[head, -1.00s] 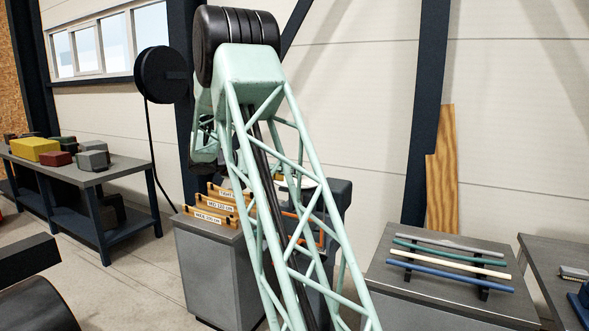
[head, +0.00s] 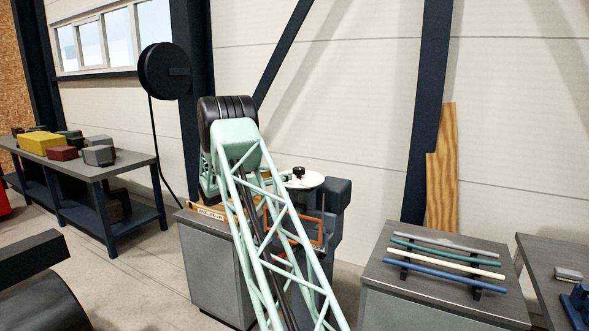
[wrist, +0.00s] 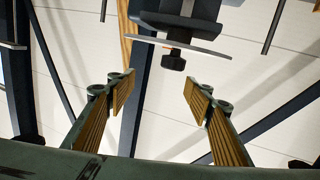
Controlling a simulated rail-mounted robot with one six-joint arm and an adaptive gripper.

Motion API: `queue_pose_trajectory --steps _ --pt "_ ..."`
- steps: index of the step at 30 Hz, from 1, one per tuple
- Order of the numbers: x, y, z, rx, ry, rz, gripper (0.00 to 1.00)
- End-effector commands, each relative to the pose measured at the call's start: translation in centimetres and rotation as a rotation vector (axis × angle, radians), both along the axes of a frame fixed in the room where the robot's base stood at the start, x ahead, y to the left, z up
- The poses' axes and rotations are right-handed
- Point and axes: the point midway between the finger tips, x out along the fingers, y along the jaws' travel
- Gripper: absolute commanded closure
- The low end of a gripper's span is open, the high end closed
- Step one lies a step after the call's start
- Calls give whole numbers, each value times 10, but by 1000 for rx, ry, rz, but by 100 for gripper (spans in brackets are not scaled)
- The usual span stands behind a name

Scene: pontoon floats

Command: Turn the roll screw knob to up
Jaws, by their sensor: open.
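A black knob (head: 299,172) stands on a round white dial (head: 311,183) on top of a grey machine (head: 337,196), just right of my arm in the head view. In the wrist view the picture is upside down, and the knob (wrist: 173,60) hangs from the thin dial plate (wrist: 190,43) near the top centre. My gripper (wrist: 157,90) is open and empty, its ribbed fingers spread wide. The knob lies beyond the fingertips, between them in the picture but apart from them. My arm hides the gripper in the head view. I cannot read any dial marking.
Orange labelled holders (head: 210,212) sit on a grey cabinet (head: 205,262) left of the machine. A rack of coloured rods (head: 447,264) stands on a right-hand cabinet. A bench with coloured blocks (head: 45,143) is at left. A dark post (head: 425,120) rises behind.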

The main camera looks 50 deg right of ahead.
Motion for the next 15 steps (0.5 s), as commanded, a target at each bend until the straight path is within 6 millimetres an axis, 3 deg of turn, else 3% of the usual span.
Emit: queue_pose_trajectory --steps 6,15 --pt "10 -21 -12 -50 -43 14 53" --pt "14 -29 -18 -71 -63 23 53"
